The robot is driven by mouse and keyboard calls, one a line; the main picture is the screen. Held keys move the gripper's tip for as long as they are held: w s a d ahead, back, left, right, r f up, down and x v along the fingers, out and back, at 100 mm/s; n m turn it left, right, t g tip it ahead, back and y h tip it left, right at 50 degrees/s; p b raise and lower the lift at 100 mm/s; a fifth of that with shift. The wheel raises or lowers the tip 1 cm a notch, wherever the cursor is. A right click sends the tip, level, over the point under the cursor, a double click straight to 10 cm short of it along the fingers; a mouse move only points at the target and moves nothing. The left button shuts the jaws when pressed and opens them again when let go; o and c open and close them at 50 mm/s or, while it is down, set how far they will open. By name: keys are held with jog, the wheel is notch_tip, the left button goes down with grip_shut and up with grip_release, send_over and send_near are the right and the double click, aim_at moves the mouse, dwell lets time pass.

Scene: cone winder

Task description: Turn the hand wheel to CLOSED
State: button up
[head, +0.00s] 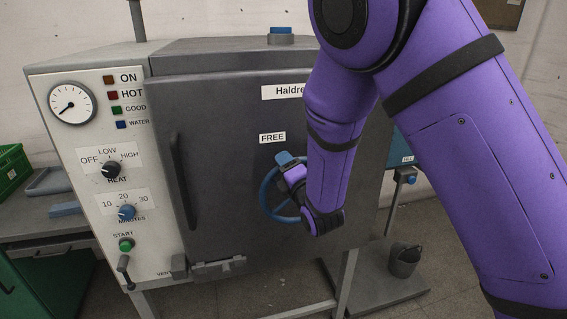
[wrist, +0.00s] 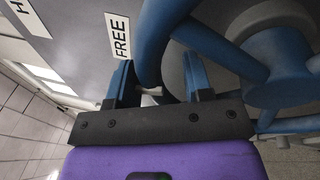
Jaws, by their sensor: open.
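The blue hand wheel (head: 265,201) is on the front of the grey oven door (head: 225,110). My purple arm hides its right part. A white FREE label (head: 272,138) is just above the wheel. No CLOSED label shows. My gripper (head: 289,168) is at the top of the wheel in the head view. In the wrist view my gripper (wrist: 160,82) is open, with the blue rim of the hand wheel (wrist: 153,40) passing between its two fingers. I cannot tell if either finger touches it. The wheel's hub and spokes are to the right.
The control panel (head: 95,175) with gauge, knobs and green START button is left of the door. A long dark door handle (head: 183,180) stands left of the wheel. A bucket (head: 404,260) is at lower right. A green crate (head: 14,165) is at far left.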

jog(key=shift+x, duration=0.85)
grip_shut()
